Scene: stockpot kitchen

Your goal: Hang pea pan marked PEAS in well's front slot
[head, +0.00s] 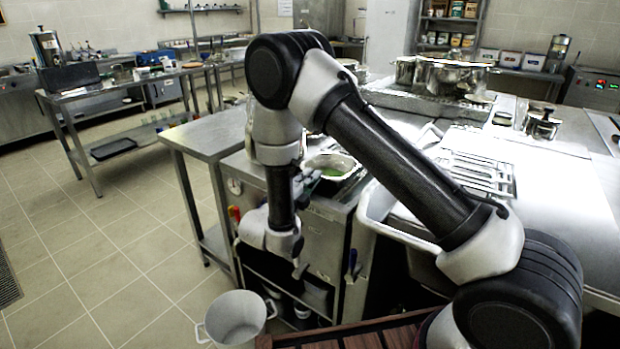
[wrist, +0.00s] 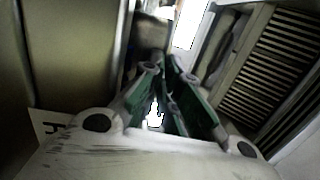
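A silver pan with green contents (head: 333,167) sits in the top of the steel counter unit in the head view. No PEAS lettering is legible. My gripper is partly hidden behind my wrist in the head view, close to the pan's left side. In the wrist view my gripper (wrist: 164,68) shows two green-padded fingers that are close together at the tips. I cannot tell whether anything thin is between them. The pan and its green contents are not recognisable in the wrist view. Which slot the pan occupies is unclear.
A steel side table (head: 205,137) stands left of the unit. A pale pot (head: 236,316) stands low in front. Stockpots (head: 452,77) stand on the range behind. A slatted grille (wrist: 275,65) fills the wrist view's right.

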